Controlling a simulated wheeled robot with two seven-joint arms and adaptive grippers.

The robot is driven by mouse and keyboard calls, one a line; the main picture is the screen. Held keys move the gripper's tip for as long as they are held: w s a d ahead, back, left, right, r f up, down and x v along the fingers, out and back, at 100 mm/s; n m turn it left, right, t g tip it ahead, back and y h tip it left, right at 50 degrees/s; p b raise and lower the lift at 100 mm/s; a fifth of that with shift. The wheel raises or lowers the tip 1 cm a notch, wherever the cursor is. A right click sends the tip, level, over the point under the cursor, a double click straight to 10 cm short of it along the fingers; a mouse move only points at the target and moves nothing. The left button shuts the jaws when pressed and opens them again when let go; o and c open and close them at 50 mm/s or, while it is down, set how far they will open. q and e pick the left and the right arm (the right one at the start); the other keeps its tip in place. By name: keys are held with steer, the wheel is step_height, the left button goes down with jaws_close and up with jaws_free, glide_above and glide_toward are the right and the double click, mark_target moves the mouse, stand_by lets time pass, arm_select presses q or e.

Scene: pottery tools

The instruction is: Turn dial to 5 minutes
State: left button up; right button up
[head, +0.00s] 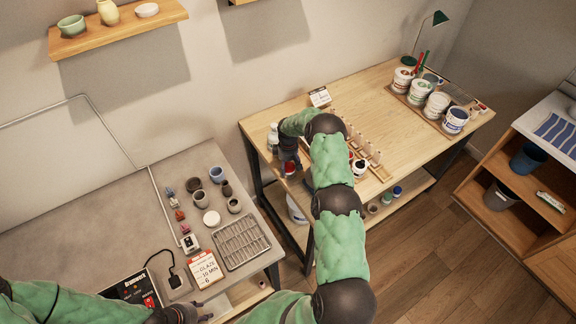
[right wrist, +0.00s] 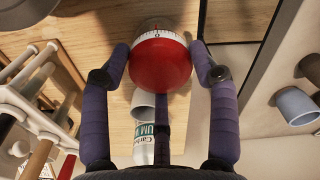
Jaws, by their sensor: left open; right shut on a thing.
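The dial is a red, round timer with a white graduated ring (right wrist: 160,62), seen close in the right wrist view. A mark like a 0 shows at the top of its ring; the other marks are too small to read. My right gripper (right wrist: 162,58) is shut on the red part, one finger on each side. In the head view the timer (head: 290,168) shows as a small red patch under my right gripper (head: 289,158), at the wooden table's left end. My left gripper (head: 207,311) is open and empty at the bottom, near the grey table's front edge.
A white labelled bottle (right wrist: 144,148) and a rack (right wrist: 28,90) are near the timer. The grey table holds a wire rack (head: 241,242), a "GLAZE 10 MIN" card (head: 205,270), small pots and a control box (head: 135,288). Tubs (head: 437,104) stand at the wooden table's right.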

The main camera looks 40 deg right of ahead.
mark_target(288, 165)
steer(key=shift+a+f+m+b, duration=0.1)
steer(key=shift+f+m+b, duration=0.2)
steer(key=shift+b, duration=0.2)
steer(key=m+b, duration=0.3)
steer(key=b, duration=0.2)
steer(key=shift+m+b, duration=0.3)
steer(key=shift+b, duration=0.1)
steer(key=shift+r+m+b, duration=0.15)
steer(key=shift+m+b, duration=0.4)
steer(key=shift+m, duration=0.15)
steer(key=o, duration=1)
steer(key=shift+o, duration=0.7)
steer(key=shift+r, duration=0.1)
step_height(288, 165, up, 12)
